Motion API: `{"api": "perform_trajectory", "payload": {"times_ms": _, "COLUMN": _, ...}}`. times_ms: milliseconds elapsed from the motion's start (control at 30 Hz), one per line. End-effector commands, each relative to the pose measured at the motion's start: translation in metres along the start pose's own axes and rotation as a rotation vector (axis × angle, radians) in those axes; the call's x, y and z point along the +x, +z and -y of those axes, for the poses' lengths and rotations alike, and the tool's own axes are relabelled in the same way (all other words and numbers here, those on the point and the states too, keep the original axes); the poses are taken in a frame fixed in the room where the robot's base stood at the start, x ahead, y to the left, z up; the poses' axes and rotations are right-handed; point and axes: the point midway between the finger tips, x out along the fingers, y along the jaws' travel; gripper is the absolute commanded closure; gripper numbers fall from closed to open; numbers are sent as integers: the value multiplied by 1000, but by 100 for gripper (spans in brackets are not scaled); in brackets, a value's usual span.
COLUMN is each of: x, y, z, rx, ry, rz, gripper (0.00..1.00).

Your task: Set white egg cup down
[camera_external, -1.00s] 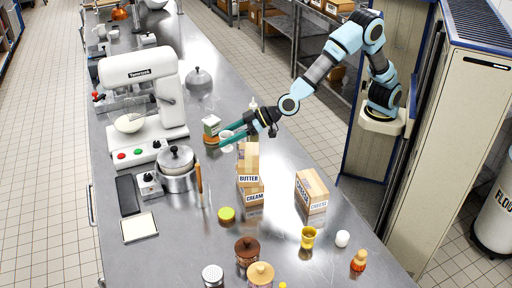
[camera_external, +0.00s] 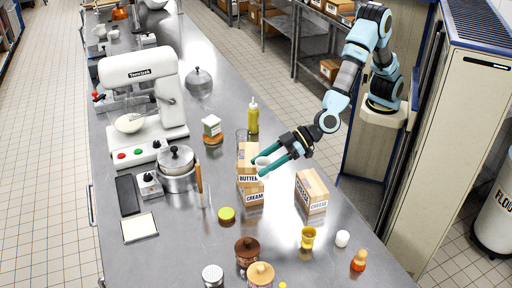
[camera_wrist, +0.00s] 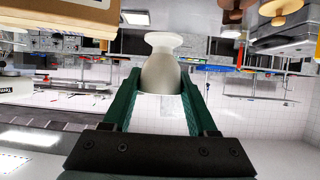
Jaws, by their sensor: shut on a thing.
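A white egg cup (camera_external: 263,161) is between the green fingers of my gripper (camera_external: 267,167), above the steel counter. In the wrist view my gripper (camera_wrist: 164,95) is shut on the egg cup (camera_wrist: 161,68). Its flared end points to the top of that picture, which looks upside down, so the cup seems upright. In the external view the fingers overlap the right side of the butter box (camera_external: 247,179). I cannot tell whether they touch it. No surface shows directly under the cup.
The butter box stands on the cream box (camera_external: 251,197). A cheese box (camera_external: 311,191) stands to the right. A yellow cup (camera_external: 308,238), a white egg-like object (camera_external: 342,239) and a yellow squeeze bottle (camera_external: 253,118) stand nearby. Bare counter (camera_external: 275,215) lies between the boxes and the yellow cup.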

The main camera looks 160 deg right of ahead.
Motion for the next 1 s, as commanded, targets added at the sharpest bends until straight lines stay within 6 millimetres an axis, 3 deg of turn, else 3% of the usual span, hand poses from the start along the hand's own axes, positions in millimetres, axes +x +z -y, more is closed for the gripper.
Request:
{"api": "perform_trajectory", "payload": {"times_ms": 267, "x": 30, "y": 14, "z": 12, "rx": 101, "ry": 211, "rz": 0, "gripper": 97}}
{"api": "perform_trajectory", "payload": {"times_ms": 533, "x": 36, "y": 63, "z": 35, "rx": 224, "ry": 475, "rz": -1, "gripper": 97}}
{"api": "perform_trajectory", "payload": {"times_ms": 700, "x": 34, "y": 81, "z": 41, "rx": 250, "ry": 528, "rz": 1, "gripper": 97}}
{"api": "perform_trajectory", "payload": {"times_ms": 1000, "x": 55, "y": 125, "z": 40, "rx": 251, "ry": 533, "rz": 0, "gripper": 97}}
